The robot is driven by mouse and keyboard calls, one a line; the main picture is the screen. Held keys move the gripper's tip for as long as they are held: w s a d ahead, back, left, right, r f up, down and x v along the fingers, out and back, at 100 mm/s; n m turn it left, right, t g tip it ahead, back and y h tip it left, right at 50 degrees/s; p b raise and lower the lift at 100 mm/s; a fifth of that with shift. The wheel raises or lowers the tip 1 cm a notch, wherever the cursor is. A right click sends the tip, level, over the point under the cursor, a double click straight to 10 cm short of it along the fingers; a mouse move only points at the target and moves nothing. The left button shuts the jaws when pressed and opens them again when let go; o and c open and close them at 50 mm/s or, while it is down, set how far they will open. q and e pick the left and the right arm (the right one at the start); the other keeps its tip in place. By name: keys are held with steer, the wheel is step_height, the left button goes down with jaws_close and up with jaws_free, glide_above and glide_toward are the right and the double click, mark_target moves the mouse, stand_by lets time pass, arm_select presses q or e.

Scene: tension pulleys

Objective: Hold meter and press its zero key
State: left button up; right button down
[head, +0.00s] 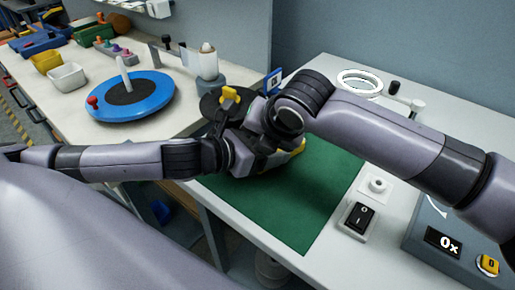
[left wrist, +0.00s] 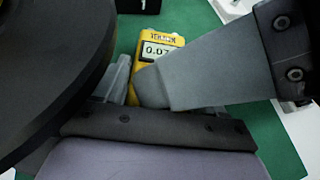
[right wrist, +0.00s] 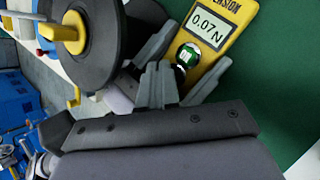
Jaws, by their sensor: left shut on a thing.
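The yellow meter (right wrist: 218,25) shows in the right wrist view with its display reading 0.07 N and a round green key (right wrist: 187,55) below the display. It also shows in the left wrist view (left wrist: 171,41), partly covered by grey fingers. My left gripper (right wrist: 185,65) is shut on the meter, one finger at each side of its lower end. My right gripper (right wrist: 160,68) has its fingers together, close to the meter's key end; I cannot tell whether they touch it. In the head view, my arms hide most of the meter; a yellow bit (head: 298,147) shows.
A dark wheel with a yellow hub (right wrist: 70,35) stands right beside the grippers. The green mat (head: 310,195) is mostly clear. A black rocker switch (head: 359,217) and a grey box with a display (head: 443,242) lie to the right. A blue turntable (head: 150,97) stands at the left.

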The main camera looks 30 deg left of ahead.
arm_select(q)
steer(key=shift+d+r, duration=0.2)
steer(key=shift+r, duration=0.05)
arm_select(e)
steer(key=shift+s+f, duration=0.15)
steer(key=shift+f, duration=0.35)
steer(key=shift+s+f, duration=0.15)
steer(key=shift+f, duration=0.35)
arm_select(q)
steer(key=shift+a, duration=0.15)
arm_select(e)
steer(key=shift+s+a+r, duration=0.1)
steer(key=shift+r, duration=0.05)
arm_select(q)
steer(key=shift+w, duration=0.1)
arm_select(e)
steer(key=shift+r, duration=0.15)
arm_select(q)
steer(key=shift+a+f, duration=0.1)
steer(key=shift+f, duration=0.1)
arm_select(e)
steer(key=shift+a+r, duration=0.2)
steer(key=shift+r, duration=0.8)
steer(key=shift+r, duration=0.15)
step_height(320, 180, up, 2)
steer(key=shift+r, duration=0.1)
steer(key=shift+d+r, duration=0.1)
steer(key=shift+r, duration=1.15)
steer(key=shift+w, duration=0.2)
steer(key=shift+d, duration=0.1)
